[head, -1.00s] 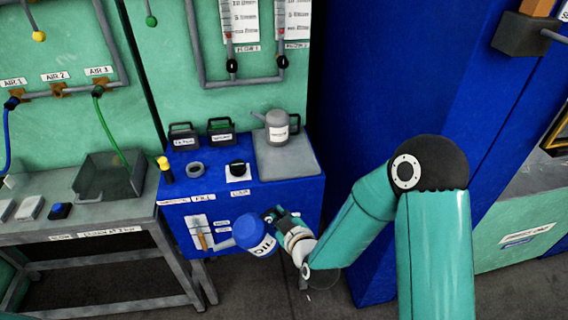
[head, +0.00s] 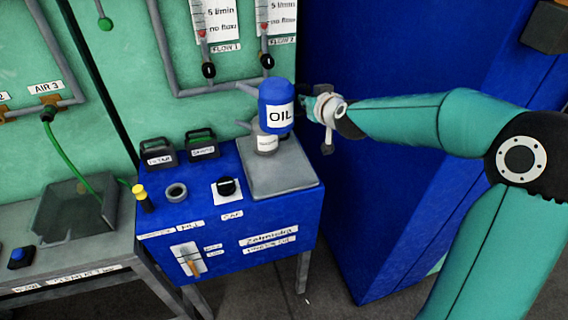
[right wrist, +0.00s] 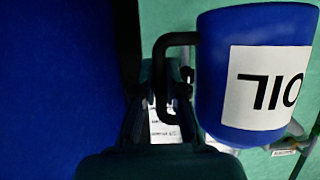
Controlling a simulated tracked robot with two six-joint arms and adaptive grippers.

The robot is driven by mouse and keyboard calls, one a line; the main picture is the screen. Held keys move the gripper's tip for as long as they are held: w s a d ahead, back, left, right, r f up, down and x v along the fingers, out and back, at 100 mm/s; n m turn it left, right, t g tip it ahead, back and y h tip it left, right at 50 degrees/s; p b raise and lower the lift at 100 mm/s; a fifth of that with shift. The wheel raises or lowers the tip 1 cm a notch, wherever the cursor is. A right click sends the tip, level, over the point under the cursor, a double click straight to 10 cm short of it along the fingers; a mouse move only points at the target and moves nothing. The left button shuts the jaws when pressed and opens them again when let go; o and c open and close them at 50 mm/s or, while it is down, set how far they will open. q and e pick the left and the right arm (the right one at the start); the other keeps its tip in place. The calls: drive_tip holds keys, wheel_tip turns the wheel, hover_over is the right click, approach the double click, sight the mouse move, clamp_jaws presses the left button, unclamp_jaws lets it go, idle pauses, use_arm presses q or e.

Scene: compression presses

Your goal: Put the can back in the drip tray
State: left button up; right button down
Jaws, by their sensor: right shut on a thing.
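The blue can (head: 276,93) with a white OIL label appears upright in the head view. My right gripper (head: 314,106) is shut on its handle at the can's right side. In the right wrist view the can (right wrist: 255,75) fills the right side, and its dark handle runs between my right gripper's fingers (right wrist: 165,105). In the head view the can overlaps a grey can (head: 265,143), which stands on a flat grey tray (head: 290,182) on the blue cabinet's top. I cannot tell the blue can's height over the tray. My left gripper is out of view.
The blue cabinet (head: 270,225) also carries two black-handled boxes (head: 202,145), a ring (head: 176,192), a black knob (head: 227,187) and a yellow-topped post (head: 143,196). A dark open tray (head: 70,212) sits on the bench at left. Pipes and flow gauges (head: 200,30) are behind.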

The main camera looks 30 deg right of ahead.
drive_tip(key=shift+w+a+f+b, duration=0.1)
drive_tip(key=shift+f+b, duration=0.5)
drive_tip(key=shift+f, duration=8.85)
drive_tip(key=c, duration=1.7)
unclamp_jaws()
drive_tip(key=shift+f, duration=0.2)
drive_tip(key=o, duration=0.5)
drive_tip(key=shift+a, duration=0.1)
drive_tip(key=shift+r, duration=0.15)
